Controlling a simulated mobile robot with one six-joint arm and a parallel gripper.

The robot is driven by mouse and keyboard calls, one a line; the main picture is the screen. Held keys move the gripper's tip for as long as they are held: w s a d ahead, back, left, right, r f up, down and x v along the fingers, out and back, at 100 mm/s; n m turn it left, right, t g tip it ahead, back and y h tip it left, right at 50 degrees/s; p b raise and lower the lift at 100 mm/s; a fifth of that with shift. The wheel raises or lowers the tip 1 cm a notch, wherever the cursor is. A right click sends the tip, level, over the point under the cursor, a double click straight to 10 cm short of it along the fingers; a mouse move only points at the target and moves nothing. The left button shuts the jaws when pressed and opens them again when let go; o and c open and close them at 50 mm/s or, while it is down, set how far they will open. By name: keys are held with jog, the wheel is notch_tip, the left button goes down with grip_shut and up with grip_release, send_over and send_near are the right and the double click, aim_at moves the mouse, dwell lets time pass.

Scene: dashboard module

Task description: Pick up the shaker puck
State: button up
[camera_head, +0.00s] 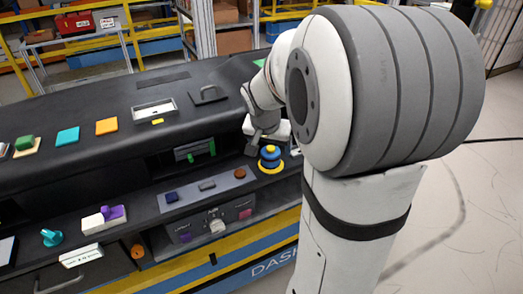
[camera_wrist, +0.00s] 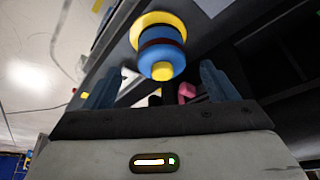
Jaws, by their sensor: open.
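What looks like the shaker puck (camera_head: 270,153) is a round blue piece with a yellow top knob. It sits on a yellow round base (camera_head: 270,168) at the right end of the dashboard's lower shelf. In the wrist view the blue puck (camera_wrist: 160,52) shows a dark band around it, and its yellow base (camera_wrist: 150,20) lies behind it. My gripper (camera_wrist: 157,88) is open, with a blue-grey finger on each side of the view. The puck appears ahead of and between the fingers, with no contact visible. In the head view my gripper (camera_head: 256,143) is just left of the puck, partly hidden by my arm.
The dark dashboard (camera_head: 60,105) carries orange (camera_head: 106,126) and teal (camera_head: 68,135) tiles. A brown round piece (camera_head: 240,173) lies left of the puck on a grey strip (camera_head: 205,188). A dark recess with a green-edged part (camera_head: 195,151) opens behind. A pink piece (camera_wrist: 187,91) shows near the right finger.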

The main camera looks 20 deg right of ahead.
aim_at(270, 150)
jog(key=shift+p+x, duration=0.35)
jog(key=shift+x, duration=2.05)
jog(key=shift+a, duration=0.15)
jog(key=shift+c, duration=0.3)
jog(key=c, duration=1.3)
